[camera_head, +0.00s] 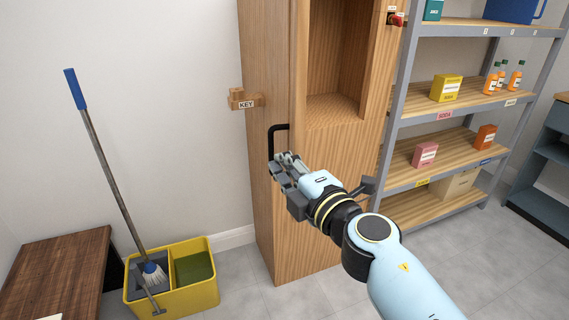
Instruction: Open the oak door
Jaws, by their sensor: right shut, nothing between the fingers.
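The oak door (268,62) is a tall light-brown wooden panel at the left of an oak cabinet. A black bar handle (278,127) stands out from it. I cannot tell from this view whether the door is ajar. My right gripper (281,164) is shut with nothing between its fingers. Its fingertips are at the lower part of the handle and hide it there; I cannot tell if they touch it. My left gripper is not in view.
A wooden block labelled KEY (238,99) is on the wall left of the door. A yellow mop bucket (190,299) and a dark wooden table (55,265) stand at the lower left. A metal shelf unit (399,105) with boxes and bottles stands at right.

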